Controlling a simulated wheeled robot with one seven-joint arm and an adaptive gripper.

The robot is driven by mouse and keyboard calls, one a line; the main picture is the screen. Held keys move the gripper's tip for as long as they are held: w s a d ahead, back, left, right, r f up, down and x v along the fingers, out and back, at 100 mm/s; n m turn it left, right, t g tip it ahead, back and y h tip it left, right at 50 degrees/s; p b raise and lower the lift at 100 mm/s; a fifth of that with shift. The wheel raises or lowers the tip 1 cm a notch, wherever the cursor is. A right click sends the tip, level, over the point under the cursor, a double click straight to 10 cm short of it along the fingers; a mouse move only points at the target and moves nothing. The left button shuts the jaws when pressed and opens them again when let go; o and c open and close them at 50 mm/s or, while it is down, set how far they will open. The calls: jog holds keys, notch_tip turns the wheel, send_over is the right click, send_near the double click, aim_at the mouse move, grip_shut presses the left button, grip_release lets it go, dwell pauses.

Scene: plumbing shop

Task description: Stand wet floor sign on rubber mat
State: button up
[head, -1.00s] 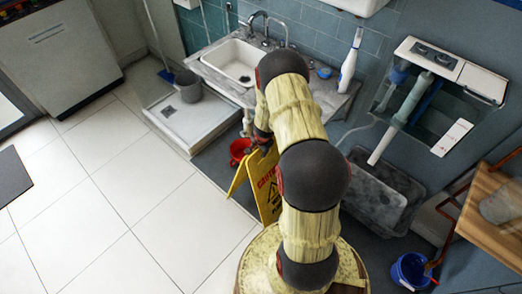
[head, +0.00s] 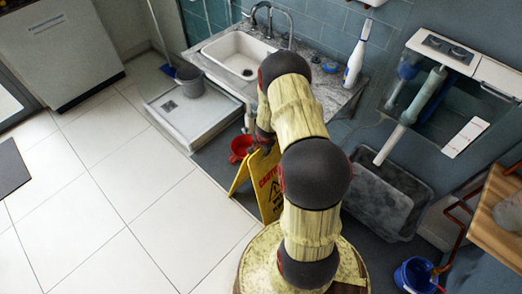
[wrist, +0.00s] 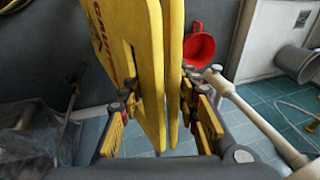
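The yellow wet floor sign (head: 268,187) shows in the head view beside my arm, upright, with its two panels slightly spread at the bottom. In the wrist view its two panels (wrist: 147,60) stand close together between the fingers of my gripper (wrist: 158,92). The fingers press on the panels from both sides, so my gripper is shut on the sign. In the head view my gripper (head: 263,140) is mostly hidden behind my arm. A dark mat (head: 12,171) lies flat on the tiles at the left edge, partly cut off, with nothing on its visible part.
A sink (head: 238,55) and a low basin with a grey bucket (head: 189,84) stand at the back. A red bucket (head: 241,148) is close behind the sign. A grey tub (head: 385,200) and a blue bucket (head: 412,274) are at right. White tiles (head: 120,200) at left are clear.

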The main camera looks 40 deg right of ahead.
jog(key=o, duration=0.4)
jog(key=p+v, duration=0.5)
jog(key=v, duration=0.7)
jog(key=w+a+r+n+t+y, duration=0.1)
jog(key=a+r+n, duration=0.3)
jog(key=r, duration=0.5)
jog(key=w+a+r+n, duration=0.1)
jog(key=w+a+r, duration=0.1)
jog(key=a+r, duration=0.6)
jog(key=w+a+r+n+t+y, duration=0.1)
jog(key=a+r+n, duration=0.25)
jog(key=r, duration=0.55)
jog(key=s+a+r+n, duration=0.4)
jog(key=s+a+r, duration=0.4)
jog(key=a+r, duration=0.3)
jog(key=s+a+r+n, duration=0.1)
jog(key=s+r, duration=0.1)
jog(key=s, duration=0.2)
jog(key=s+a+r+n, duration=0.1)
jog(key=s+r+n, duration=0.1)
jog(key=s, duration=0.3)
jog(key=s+a+r+n, duration=0.1)
jog(key=s+r+n, duration=0.1)
jog(key=s, duration=0.3)
jog(key=shift+s+r+t, duration=0.1)
jog(key=shift+r+t, duration=0.2)
jog(key=shift+r, duration=0.25)
